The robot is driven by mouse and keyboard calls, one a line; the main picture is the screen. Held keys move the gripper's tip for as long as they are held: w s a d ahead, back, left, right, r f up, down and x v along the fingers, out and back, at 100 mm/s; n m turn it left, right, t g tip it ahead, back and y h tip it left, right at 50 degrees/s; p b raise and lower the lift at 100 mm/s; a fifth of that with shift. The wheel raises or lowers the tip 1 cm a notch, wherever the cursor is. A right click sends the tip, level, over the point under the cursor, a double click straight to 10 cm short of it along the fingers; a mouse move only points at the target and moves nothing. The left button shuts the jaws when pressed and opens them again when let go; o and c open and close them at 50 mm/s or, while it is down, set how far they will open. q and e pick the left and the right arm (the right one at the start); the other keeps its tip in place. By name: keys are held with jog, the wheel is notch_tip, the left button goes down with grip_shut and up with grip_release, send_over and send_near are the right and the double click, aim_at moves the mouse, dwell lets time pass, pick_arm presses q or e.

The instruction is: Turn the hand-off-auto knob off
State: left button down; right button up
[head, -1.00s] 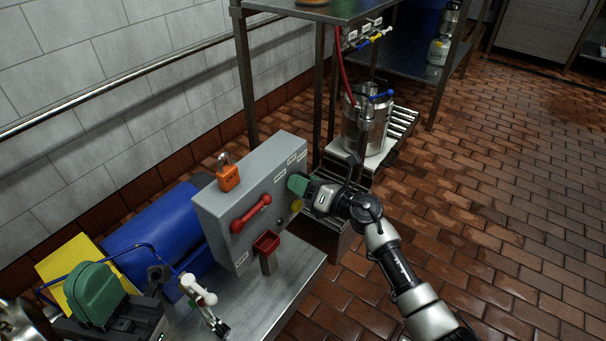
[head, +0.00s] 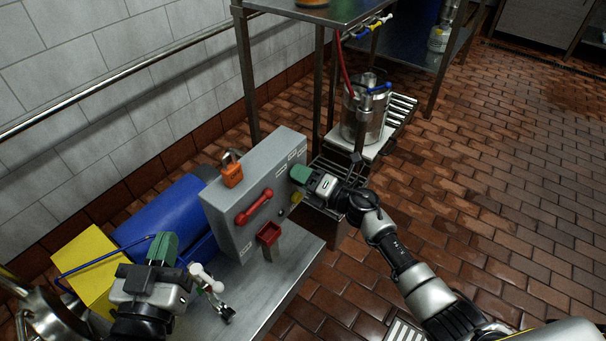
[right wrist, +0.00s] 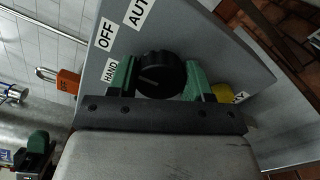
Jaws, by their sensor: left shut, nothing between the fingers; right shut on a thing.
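The hand-off-auto knob (right wrist: 160,72) is round and black on the grey control box (head: 225,212). In the right wrist view its pale mark points left, roughly toward the HAND label (right wrist: 109,71). The OFF label (right wrist: 105,34) and AUTO label (right wrist: 138,12) are further up. My right gripper (right wrist: 158,78) is shut on the knob, one green finger on each side. In the head view my right gripper (head: 300,175) is at the box's right face and hides the knob. My left gripper (head: 163,247) is shut and empty, left of the box.
The box carries an orange padlock (head: 232,175), a red lever (head: 254,206) and a yellow button (head: 297,198). A red cup-like part (head: 268,234) stands before it. A blue cylinder (head: 165,218), a yellow block (head: 88,262) and a white-handled valve (head: 205,278) are near my left gripper.

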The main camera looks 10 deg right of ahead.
pick_arm(q)
jog(key=shift+f, duration=0.15)
pick_arm(e)
jog(key=o, duration=0.9)
jog(key=shift+d, duration=0.1)
pick_arm(q)
jog(key=f+g, duration=0.1)
jog(key=s+a+f+g+y+p, duration=0.1)
jog(key=f+g, duration=0.1)
jog(key=f+g+p, duration=0.1)
jog(key=f+g, duration=0.1)
jog(key=shift+s+a+f+y, duration=0.25)
jog(key=shift+s+y, duration=0.15)
pick_arm(e)
jog(key=v, duration=1)
jog(key=shift+s+d, duration=0.2)
jog(key=shift+s, duration=0.1)
